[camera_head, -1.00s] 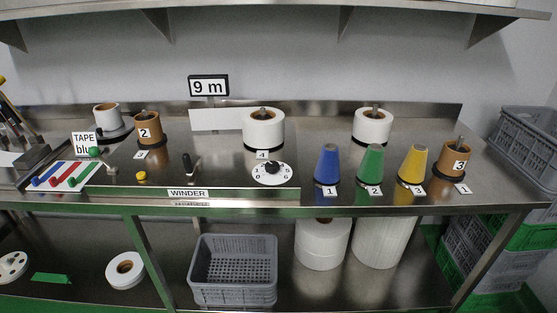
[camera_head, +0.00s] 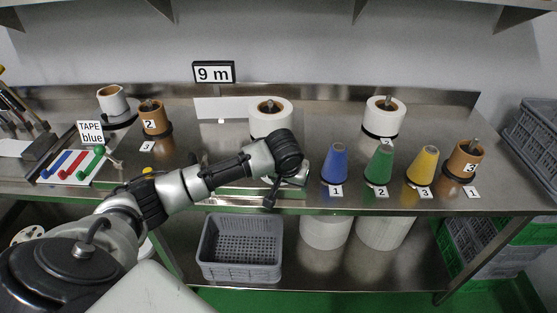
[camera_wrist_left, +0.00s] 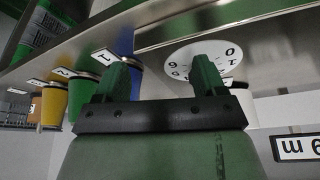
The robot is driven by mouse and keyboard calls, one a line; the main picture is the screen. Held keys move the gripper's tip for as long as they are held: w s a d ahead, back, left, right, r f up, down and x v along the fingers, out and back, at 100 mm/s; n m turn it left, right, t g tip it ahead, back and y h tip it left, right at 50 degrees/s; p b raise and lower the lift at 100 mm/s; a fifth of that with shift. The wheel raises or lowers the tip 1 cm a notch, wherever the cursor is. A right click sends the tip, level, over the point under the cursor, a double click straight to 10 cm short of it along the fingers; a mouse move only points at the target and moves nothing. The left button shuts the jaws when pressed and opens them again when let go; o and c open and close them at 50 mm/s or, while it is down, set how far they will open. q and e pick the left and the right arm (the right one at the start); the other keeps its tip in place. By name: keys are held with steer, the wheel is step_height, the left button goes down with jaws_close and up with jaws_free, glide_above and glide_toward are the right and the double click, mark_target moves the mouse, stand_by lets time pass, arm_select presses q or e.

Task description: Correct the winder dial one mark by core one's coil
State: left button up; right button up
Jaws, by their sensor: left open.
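The white winder dial (camera_wrist_left: 203,60) with printed numbers shows in the left wrist view, partly behind a fingertip; its black knob is hidden there. In the head view my arm covers the dial. My left gripper (camera_wrist_left: 163,80) is open, its two green fingers apart and in front of the dial, with nothing seen between them. It also shows in the head view (camera_head: 293,180), low over the winder front. A white coil (camera_head: 270,116) stands behind it, and another white coil (camera_head: 383,116) stands to the right. No readable number one shows on either coil. The right gripper is not in view.
Blue (camera_head: 335,163), green (camera_head: 379,166) and yellow (camera_head: 423,167) cones stand close right of the gripper. A "9 m" sign (camera_head: 214,72) is behind. A grey crate (camera_head: 240,246) sits below.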

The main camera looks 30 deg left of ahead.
arm_select(q)
steer(key=w+a+r+n+y, duration=0.1)
steer(key=w+a+r+n, duration=0.1)
steer(key=a+r, duration=0.5)
steer(key=shift+n, duration=0.3)
steer(key=x, duration=0.3)
steer(key=p+x, duration=0.1)
steer(key=x, duration=0.2)
steer(key=d+p+x, duration=0.1)
steer(key=x, duration=0.2)
steer(key=shift+w+a+f, duration=0.1)
steer(key=shift+w+f, duration=0.05)
steer(key=shift+f, duration=0.25)
steer(key=shift+c, duration=0.5)
steer(key=c, duration=0.8)
steer(key=shift+c, duration=0.2)
steer(key=shift+r+p, duration=0.1)
steer(key=shift+p, duration=0.2)
